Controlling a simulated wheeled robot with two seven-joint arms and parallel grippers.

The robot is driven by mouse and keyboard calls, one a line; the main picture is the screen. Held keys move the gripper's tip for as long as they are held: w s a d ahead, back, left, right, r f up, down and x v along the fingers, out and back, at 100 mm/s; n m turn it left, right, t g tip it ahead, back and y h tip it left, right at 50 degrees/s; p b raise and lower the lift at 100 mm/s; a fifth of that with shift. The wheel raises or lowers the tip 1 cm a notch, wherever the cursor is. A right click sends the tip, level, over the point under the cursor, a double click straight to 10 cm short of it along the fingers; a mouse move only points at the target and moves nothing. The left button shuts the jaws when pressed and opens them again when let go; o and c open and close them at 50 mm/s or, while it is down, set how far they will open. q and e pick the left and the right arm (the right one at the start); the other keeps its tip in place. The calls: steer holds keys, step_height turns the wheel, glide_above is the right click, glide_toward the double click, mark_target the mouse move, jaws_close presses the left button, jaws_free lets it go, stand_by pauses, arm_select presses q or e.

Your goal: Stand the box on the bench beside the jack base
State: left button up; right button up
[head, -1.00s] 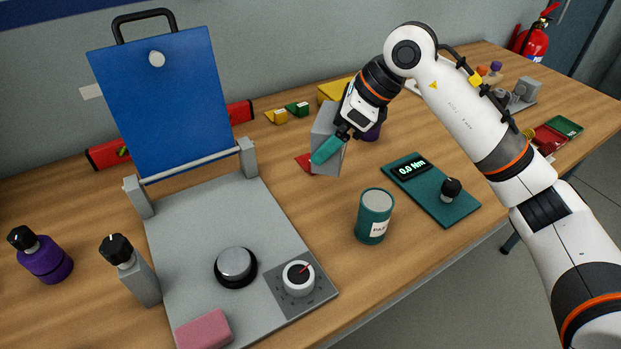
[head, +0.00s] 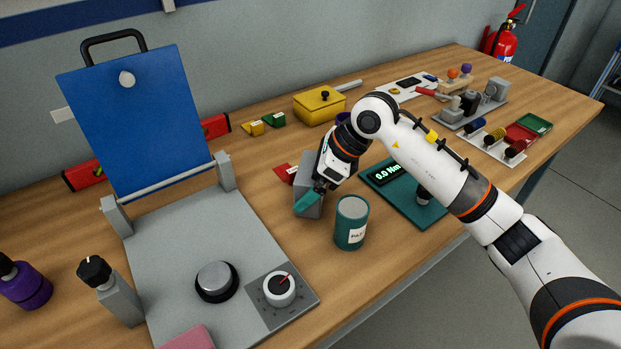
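A grey box (head: 306,174) stands roughly upright near the middle of the bench (head: 262,205). My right gripper (head: 311,200), with teal fingertips, is at the front of the box and appears shut on it. The arm hides part of the box, and I cannot tell whether its bottom touches the wood. No part is clearly marked as the jack base; a large grey base plate (head: 185,237) with a raised blue panel lies to the left of the box. My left gripper is not in view.
A teal can (head: 351,222) stands close in front of the box. A teal torque meter (head: 408,197) lies to the right, partly behind my arm. A red piece (head: 285,173) lies just left of the box. A yellow box (head: 319,105) stands behind.

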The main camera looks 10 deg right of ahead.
steer(key=shift+d, duration=0.1)
steer(key=b+v, duration=0.1)
steer(key=v, duration=1.1)
